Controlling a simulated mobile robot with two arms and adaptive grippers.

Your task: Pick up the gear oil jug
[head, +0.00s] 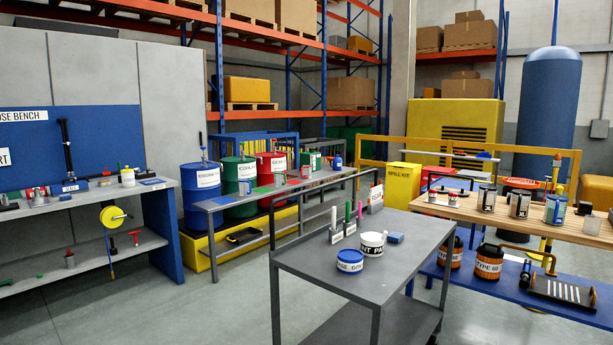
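No jug with a readable gear oil label shows. A red drum (271,167) with a partly readable label, seemingly starting "GEAR", stands behind the long grey bench (222,203) left of centre. Small jug-like vessels stand on that bench: a greyish one (245,187) at the left, and another (306,171) further right near a red patch. I cannot tell which of them is the gear oil jug. Neither of my grippers is in view.
A grey cart (400,264) with a blue-lidded tub (350,261) and a white tub (372,243) stands in front. A wooden-topped bench (455,208) is at the right, and a hose bench (155,186) at the left. Open floor (215,310) lies at front left.

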